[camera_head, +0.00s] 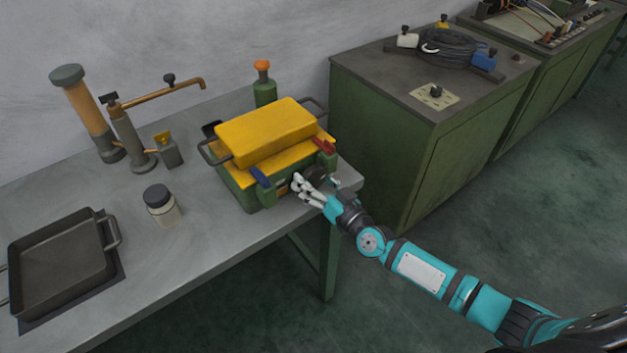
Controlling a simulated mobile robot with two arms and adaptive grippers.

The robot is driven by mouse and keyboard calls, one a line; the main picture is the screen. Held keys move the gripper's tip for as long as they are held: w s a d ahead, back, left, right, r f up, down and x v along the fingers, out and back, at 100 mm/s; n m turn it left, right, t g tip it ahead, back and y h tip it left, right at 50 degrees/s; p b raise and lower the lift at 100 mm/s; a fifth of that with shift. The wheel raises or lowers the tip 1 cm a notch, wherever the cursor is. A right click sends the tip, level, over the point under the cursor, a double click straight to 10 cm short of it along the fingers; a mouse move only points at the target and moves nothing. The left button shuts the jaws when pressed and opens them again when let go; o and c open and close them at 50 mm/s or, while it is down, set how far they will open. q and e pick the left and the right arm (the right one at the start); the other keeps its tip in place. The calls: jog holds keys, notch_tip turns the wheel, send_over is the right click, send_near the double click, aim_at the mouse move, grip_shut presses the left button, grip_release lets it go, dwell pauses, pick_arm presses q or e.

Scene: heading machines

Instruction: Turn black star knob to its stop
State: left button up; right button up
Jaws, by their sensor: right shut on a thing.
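The black star knob (317,176) is a small dark round shape on the front right side of a green machine (237,192) with a yellow top (265,131). My right gripper (308,183) reaches in from the lower right and is shut on the knob, with its pale fingers at the knob's near side. The fingers partly hide the knob, so its angle cannot be read. My left gripper is not in view.
The grey bench (200,240) holds a dark tray (60,258), a lidded jar (161,205), a tap-like fitting (133,139), an orange cylinder (86,115) and a green bottle (264,88). A green cabinet (385,135) stands right of the bench. The floor in front is clear.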

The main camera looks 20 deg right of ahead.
jog(key=m+b, duration=0.1)
jog(key=m, duration=0.3)
jog(key=shift+s, duration=0.1)
jog(key=shift+a+m, duration=0.1)
jog(key=shift+m, duration=1.7)
jog(key=shift+m+b, duration=0.3)
jog(key=o, duration=1.2)
jog(key=shift+s, duration=0.15)
jog(key=shift+v, duration=3.9)
jog(key=shift+r, duration=0.15)
